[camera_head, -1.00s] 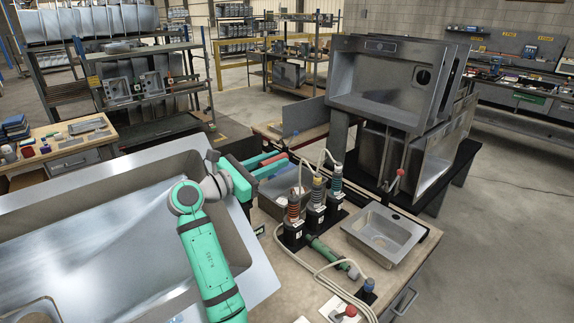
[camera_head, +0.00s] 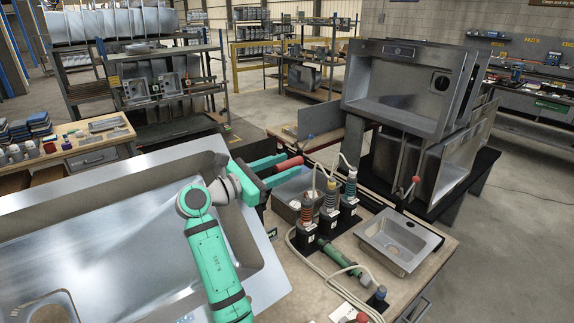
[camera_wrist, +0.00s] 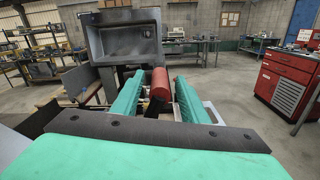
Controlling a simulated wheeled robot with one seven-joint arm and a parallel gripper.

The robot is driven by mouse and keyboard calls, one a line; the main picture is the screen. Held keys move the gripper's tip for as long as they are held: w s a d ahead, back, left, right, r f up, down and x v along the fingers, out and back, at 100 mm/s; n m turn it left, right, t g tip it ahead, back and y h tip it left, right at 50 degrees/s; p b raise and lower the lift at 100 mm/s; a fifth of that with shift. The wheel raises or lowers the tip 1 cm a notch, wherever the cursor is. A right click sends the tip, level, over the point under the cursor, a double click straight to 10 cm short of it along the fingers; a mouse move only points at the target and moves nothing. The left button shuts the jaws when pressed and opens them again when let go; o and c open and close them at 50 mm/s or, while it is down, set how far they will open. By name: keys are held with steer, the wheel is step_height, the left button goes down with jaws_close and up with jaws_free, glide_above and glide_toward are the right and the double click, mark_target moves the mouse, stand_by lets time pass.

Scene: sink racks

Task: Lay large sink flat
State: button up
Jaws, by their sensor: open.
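A large steel sink (camera_head: 130,205) fills the lower left of the head view. Its open basin faces up, and a drain recess shows at bottom left; I cannot tell whether it is level. Another large sink (camera_head: 400,110) stands on edge on the dark stand at right, its open basin facing me; it also shows at the top of the wrist view (camera_wrist: 125,38). My gripper (camera_head: 285,164) is open at the far right rim of the near sink. A red cylinder (camera_wrist: 159,84) shows between its green fingers; contact is unclear.
Right of my gripper, the bench holds bottle-like tools (camera_head: 328,205) with cables, a green cylinder (camera_head: 335,254) and a small sink (camera_head: 398,240). A red cabinet (camera_wrist: 285,80) stands at right in the wrist view. Open floor lies beyond the bench.

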steer(key=v, duration=0.9)
steer(key=shift+a, duration=0.1)
steer(key=shift+c, duration=0.2)
